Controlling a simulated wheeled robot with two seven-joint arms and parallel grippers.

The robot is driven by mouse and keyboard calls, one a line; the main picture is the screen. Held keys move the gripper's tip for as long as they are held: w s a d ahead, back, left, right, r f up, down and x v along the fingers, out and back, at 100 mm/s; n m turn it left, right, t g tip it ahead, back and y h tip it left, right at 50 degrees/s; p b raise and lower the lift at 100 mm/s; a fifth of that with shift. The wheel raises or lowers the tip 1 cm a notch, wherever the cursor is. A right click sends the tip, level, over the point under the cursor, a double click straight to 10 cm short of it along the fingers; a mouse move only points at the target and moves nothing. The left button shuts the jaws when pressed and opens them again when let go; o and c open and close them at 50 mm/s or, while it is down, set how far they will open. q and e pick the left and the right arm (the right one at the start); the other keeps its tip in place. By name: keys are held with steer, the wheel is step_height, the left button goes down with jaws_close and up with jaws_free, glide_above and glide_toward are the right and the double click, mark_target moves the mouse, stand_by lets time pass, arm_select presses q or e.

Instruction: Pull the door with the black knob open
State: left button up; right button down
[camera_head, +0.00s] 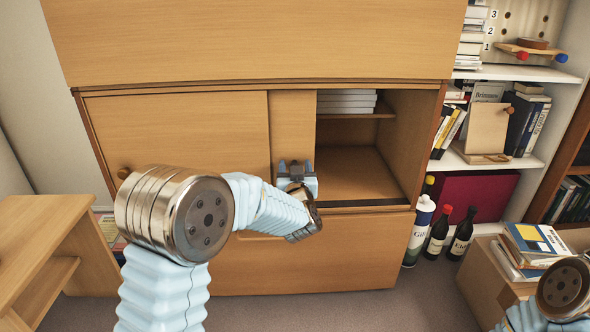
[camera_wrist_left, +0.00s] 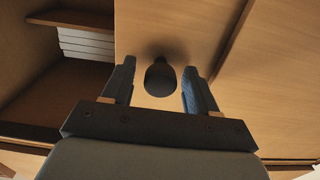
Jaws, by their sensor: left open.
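The black knob (camera_wrist_left: 160,78) stands on a light wood door panel (camera_wrist_left: 185,35). In the head view this narrow panel (camera_head: 292,125) shows between the wide left door and an open compartment (camera_head: 355,175) on the right. My left gripper (camera_head: 297,168) is at the lower part of the panel and hides the knob in the head view. In the left wrist view my left gripper (camera_wrist_left: 160,92) is open, its fingers on either side of the knob with gaps visible. My right gripper is out of view; only part of my right arm shows at lower right.
The wide left door (camera_head: 180,125) has a round wooden knob (camera_head: 124,173). White papers (camera_head: 346,103) lie on a shelf inside the compartment. A wooden desk (camera_head: 45,240) is at left, bottles (camera_head: 440,232) and a box with books (camera_head: 535,243) at right.

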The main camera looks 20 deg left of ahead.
arm_select(q)
steer(key=shift+s, duration=0.1)
steer(key=p+v, duration=0.1)
steer(key=v, duration=1.2)
steer(key=shift+s, duration=0.3)
steer(key=shift+d, duration=0.15)
